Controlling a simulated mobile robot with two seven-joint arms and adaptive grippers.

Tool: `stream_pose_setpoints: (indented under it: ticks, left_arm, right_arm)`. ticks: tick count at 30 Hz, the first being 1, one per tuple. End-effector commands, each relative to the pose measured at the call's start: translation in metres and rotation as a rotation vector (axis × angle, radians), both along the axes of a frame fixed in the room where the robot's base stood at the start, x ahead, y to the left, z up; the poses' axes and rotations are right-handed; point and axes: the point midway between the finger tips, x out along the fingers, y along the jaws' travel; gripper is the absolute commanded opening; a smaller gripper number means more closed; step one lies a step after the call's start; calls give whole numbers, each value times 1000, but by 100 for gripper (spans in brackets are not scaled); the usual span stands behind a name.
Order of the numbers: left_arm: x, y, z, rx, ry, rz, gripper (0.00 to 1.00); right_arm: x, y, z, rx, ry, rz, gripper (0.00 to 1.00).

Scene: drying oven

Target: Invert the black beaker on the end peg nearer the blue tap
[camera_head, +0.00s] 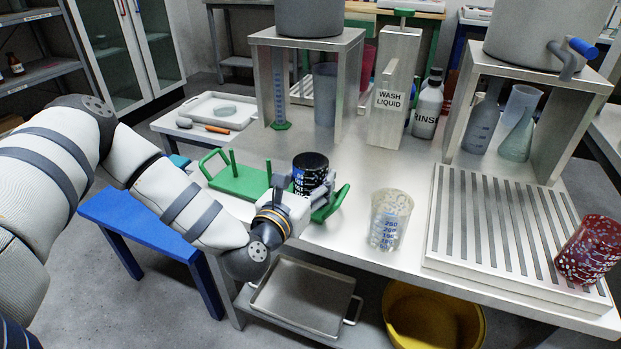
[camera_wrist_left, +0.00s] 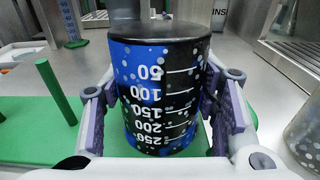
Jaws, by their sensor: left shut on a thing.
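The black beaker (camera_head: 309,172) with blue patches is upside down at the right end of the green peg rack (camera_head: 238,181), the end towards the blue tap (camera_head: 583,46). In the left wrist view the black beaker (camera_wrist_left: 160,95) has its closed base up, with the 50 mark high and the 250 mark low. My left gripper (camera_head: 306,190) is shut on its sides, with a finger on each side. Two bare pegs show to the left, one at the far end (camera_head: 233,162). Any peg under the beaker is hidden. My right gripper is not in view.
A clear speckled beaker (camera_head: 390,220) stands right of the rack. The wash liquid stand (camera_head: 394,85) and rinse bottle (camera_head: 427,105) are behind.

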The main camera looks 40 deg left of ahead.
Motion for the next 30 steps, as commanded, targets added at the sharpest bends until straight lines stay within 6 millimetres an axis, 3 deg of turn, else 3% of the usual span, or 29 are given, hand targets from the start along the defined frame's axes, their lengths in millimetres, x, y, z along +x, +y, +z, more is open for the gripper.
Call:
stream_pose_setpoints:
  ticks: [1, 2, 5, 16, 24, 30]
  left_arm:
    - [0, 0, -2, 0, 0, 0, 22]
    - [0, 0, -1, 0, 0, 0, 57]
    - [0, 0, -1, 0, 0, 0, 78]
    - [-8, -2, -1, 0, 2, -1, 78]
    - [-77, -15, 3, -3, 5, -1, 78]
    - [-111, -21, 6, 0, 2, 0, 78]
  right_arm:
    - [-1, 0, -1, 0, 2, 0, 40]
    - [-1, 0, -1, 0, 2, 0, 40]
    - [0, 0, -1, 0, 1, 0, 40]
    - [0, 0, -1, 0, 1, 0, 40]
    - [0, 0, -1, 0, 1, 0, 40]
    - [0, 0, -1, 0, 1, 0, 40]
